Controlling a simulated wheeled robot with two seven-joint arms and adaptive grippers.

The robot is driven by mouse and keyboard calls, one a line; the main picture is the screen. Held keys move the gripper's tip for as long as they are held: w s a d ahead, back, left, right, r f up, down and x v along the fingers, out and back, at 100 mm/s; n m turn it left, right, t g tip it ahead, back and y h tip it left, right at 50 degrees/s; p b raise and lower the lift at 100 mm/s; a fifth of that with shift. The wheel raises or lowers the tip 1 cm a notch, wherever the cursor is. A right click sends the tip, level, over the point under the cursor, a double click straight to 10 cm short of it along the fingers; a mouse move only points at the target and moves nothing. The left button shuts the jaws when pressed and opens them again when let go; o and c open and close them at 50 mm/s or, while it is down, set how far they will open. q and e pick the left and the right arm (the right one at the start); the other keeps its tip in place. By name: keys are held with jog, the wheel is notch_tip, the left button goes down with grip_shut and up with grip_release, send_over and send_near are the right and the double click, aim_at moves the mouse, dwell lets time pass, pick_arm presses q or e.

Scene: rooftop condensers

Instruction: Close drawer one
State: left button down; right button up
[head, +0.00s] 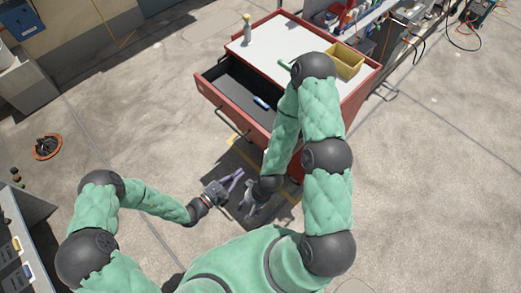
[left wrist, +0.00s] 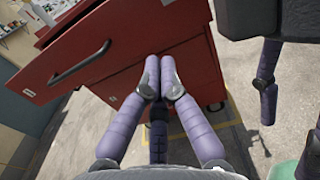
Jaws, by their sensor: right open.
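The open drawer (head: 226,112) sticks out from the front of the red tool cabinet (head: 352,88), toward the left. Its dark inside holds a blue item (head: 261,102). In the left wrist view its red front (left wrist: 40,62) and black handle (left wrist: 80,64) show at the upper left. My left gripper (head: 236,176) is near the floor side of the cabinet front, apart from the handle. Its purple fingers (left wrist: 159,70) point toward the cabinet, tips near each other; their opening is unclear. My right gripper (head: 248,204) is open and empty, beside the left one.
A spray bottle (head: 247,28) and a yellow bin (head: 343,61) stand on the cabinet's white top (head: 284,48). An orange and black round item (head: 47,147) lies on the floor at left. Cables and equipment (head: 400,30) fill the upper right.

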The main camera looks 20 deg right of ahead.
pick_arm(q)
jog(key=b+x, duration=0.2)
jog(key=x, duration=1.2)
jog(key=shift+w+b, duration=0.2)
jog(key=shift+b, duration=0.1)
pick_arm(e)
notch_tip(320, 180, down, 3)
jog(key=shift+r, duration=0.2)
pick_arm(q)
jog(key=shift+w, duration=0.1)
